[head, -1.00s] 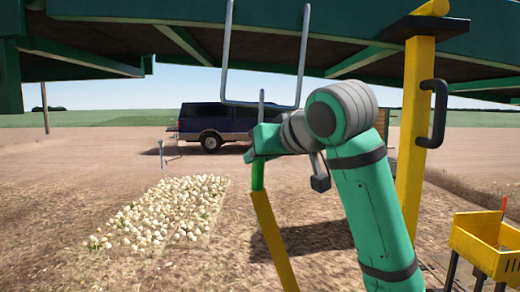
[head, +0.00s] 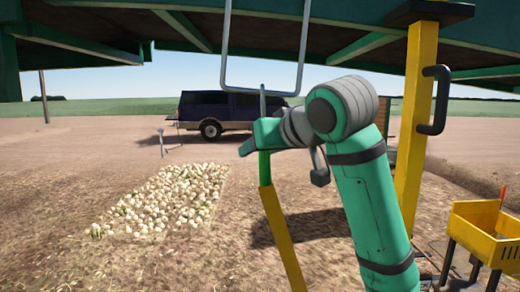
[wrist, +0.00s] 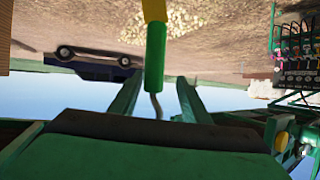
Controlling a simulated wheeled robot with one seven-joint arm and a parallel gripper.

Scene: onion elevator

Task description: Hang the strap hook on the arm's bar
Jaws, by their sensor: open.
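The strap has a yellow lower part (head: 280,235), a green upper sleeve (head: 264,166) and a thin grey hook (head: 262,102). It stands slanted in front of me. My gripper (head: 252,140) is open around or beside the strap top; the head view partly hides this. In the wrist view the green sleeve (wrist: 156,60) and bent hook (wrist: 157,106) show between the two spread fingers (wrist: 158,100). The grey U-shaped bar (head: 238,88) hangs from above. The hook's tip overlaps its lower crosspiece in the head view; I cannot tell whether they touch.
A yellow post with a black handle (head: 413,130) stands right of my arm. A yellow crate (head: 488,234) is at lower right. The green overhead structure (head: 300,30) spans above. A pile of onions (head: 165,200) and a dark van (head: 235,107) are farther off.

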